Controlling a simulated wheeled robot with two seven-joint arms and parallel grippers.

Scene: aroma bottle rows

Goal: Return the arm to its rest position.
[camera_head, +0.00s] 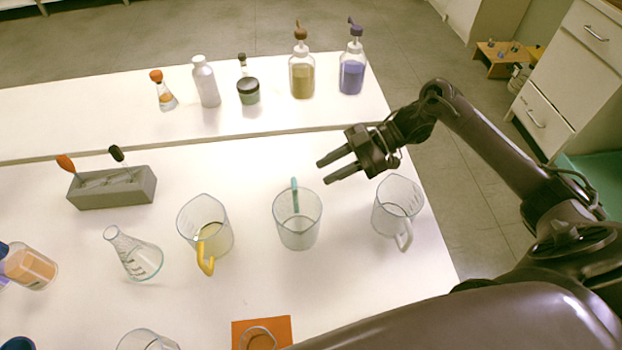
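My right arm comes in from the right edge and reaches over the right side of the white table (340,258). My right gripper (321,172) points left, with its two dark fingers apart and nothing between them. In the picture it lies above and between a beaker with a teal handle (298,232) and a beaker with a white handle (398,205). It appears apart from both. My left gripper does not show.
A raised shelf at the back holds an amber bottle (302,80), a purple bottle (351,76) and other vessels. A yellow-handled beaker (205,220), a flask (138,258), a grey dropper block (112,188) and an orange mat (241,330) are on the table. Drawers (565,70) stand at right.

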